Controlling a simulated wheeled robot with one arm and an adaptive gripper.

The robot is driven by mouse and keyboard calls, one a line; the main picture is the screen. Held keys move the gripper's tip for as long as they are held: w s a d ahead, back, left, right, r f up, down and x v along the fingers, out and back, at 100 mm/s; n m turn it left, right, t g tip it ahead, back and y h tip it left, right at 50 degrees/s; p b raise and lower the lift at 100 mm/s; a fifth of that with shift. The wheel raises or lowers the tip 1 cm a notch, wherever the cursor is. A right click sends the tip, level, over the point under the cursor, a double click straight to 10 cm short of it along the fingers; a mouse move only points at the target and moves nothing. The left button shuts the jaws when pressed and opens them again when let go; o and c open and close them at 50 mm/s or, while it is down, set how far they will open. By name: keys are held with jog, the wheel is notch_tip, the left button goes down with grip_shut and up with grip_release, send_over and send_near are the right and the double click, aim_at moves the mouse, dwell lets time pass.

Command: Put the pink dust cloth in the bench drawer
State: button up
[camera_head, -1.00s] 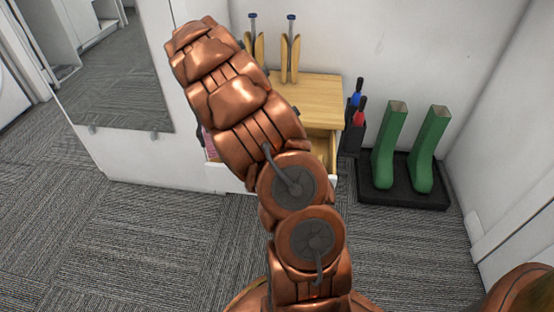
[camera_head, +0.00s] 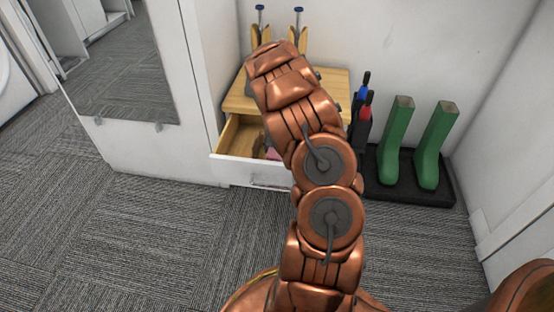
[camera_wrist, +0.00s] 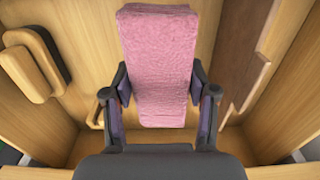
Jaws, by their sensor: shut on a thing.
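The pink dust cloth (camera_wrist: 158,55) is a folded, textured block in the wrist view, held between the fingers of my gripper (camera_wrist: 162,100). A small patch of the cloth (camera_head: 273,153) shows in the head view beside my arm, over the open drawer. The bench drawer (camera_head: 232,170) has a white front and a pale wood inside, and it is pulled out. In the wrist view, the drawer's wooden walls (camera_wrist: 40,125) surround the cloth and fingers. I cannot tell whether the cloth touches the drawer floor. In the head view, my arm hides the gripper and the drawer's right part.
A wooden block-like item (camera_wrist: 30,68) lies at the left in the wrist view, and a darker brown piece (camera_wrist: 240,60) at the right. The wooden bench top (camera_head: 236,98) is behind the drawer. Green boots (camera_head: 396,140) stand on a black tray (camera_head: 410,190) at the right.

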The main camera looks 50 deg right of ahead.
jog(key=shift+f+b, duration=0.65)
jog(key=shift+f, duration=1.8)
jog(key=shift+f, duration=0.15)
jog(key=o, duration=1.1)
